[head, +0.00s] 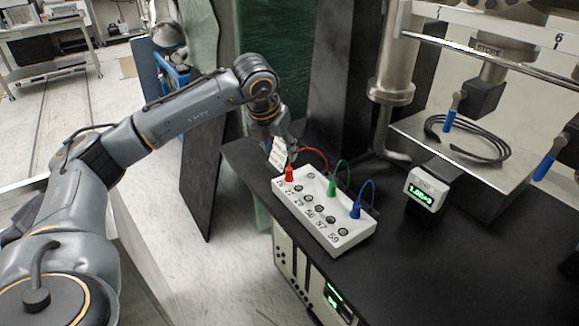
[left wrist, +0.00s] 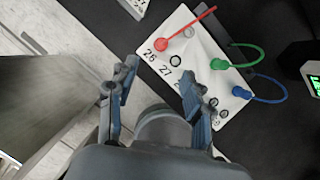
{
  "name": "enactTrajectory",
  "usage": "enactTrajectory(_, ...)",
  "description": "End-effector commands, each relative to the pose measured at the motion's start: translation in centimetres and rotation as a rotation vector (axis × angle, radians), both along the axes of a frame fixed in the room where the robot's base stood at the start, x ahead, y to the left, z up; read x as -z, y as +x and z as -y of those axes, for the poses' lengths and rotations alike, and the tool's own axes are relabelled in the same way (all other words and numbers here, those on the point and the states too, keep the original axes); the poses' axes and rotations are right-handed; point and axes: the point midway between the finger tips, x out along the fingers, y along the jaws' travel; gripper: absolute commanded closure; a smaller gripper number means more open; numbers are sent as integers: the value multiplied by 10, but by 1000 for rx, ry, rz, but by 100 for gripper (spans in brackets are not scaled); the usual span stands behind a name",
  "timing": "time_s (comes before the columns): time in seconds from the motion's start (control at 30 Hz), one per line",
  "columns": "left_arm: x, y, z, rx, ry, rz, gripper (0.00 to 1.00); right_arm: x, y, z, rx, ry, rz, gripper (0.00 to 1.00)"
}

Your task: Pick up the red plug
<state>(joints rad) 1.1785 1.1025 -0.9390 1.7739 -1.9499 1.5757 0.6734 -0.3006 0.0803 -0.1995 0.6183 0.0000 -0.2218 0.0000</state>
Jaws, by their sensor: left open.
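The red plug (head: 290,173) stands at the left end of a white socket block (head: 340,233), with a red cable arching from it. In the left wrist view the red plug (left wrist: 160,45) sits beside the number 26, beyond my fingertips. My right gripper is not in view.
A green plug (head: 332,188) and a blue plug (head: 355,210) with cables stand on the same block. A small display (head: 426,192) is to the right on the black table (head: 400,275). Steel pipework (head: 391,75) and a black column (head: 345,80) rise behind.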

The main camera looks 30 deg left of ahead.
Motion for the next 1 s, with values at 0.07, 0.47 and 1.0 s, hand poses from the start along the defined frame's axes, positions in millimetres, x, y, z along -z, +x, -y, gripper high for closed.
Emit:
enactTrajectory(0.07, 16, 6, 0, -1, -2, -6, 50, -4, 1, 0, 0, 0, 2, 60)
enactTrajectory(0.47, 58, 26, -2, 2, -3, -2, 50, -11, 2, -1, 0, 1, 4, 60)
enactTrajectory(1.0, 102, 51, -4, 2, -2, -1, 50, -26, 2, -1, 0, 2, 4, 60)
